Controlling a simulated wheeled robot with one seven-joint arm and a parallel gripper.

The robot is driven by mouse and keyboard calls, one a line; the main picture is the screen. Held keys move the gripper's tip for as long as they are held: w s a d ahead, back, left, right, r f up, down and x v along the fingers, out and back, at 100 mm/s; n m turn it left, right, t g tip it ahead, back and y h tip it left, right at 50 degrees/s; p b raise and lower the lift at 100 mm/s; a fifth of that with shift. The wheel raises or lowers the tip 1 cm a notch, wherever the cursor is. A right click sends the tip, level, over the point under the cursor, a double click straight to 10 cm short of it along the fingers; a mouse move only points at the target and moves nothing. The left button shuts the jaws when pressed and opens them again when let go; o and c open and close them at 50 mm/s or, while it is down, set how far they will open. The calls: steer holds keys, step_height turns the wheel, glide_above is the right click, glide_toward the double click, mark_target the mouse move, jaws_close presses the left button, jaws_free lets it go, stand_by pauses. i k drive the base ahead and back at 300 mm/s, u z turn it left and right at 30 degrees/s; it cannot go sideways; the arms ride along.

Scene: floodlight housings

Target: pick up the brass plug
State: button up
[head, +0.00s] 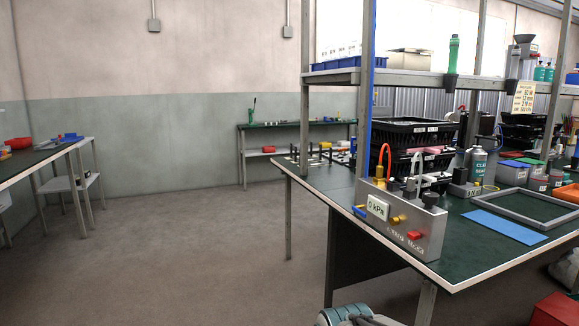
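A small brass-coloured piece (397,220) shows on the front of a grey test box (418,243) marked "0 kPa", near the left corner of the green-topped workbench (475,262). It may be the brass plug, but it is too small to be sure. Another brass-yellow fitting (379,184) stands on top of the box, at the lower end of an orange hose (387,152). My gripper is not in view; only a grey and teal part, probably of my arm, shows at the bottom edge.
Black crates (412,134), a spray can (478,164), a blue mat (504,225) and a grey frame (513,213) crowd the bench. A shelf (440,80) hangs above. Open floor (190,255) lies left.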

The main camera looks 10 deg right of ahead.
mark_target(379, 169)
steer(key=u, duration=0.45)
steer(key=i, duration=1.35)
steer(key=z, duration=0.75)
steer(key=i, duration=0.8)
steer(key=z, duration=1.15)
steer(key=i, duration=0.2)
steer(key=z, duration=0.1)
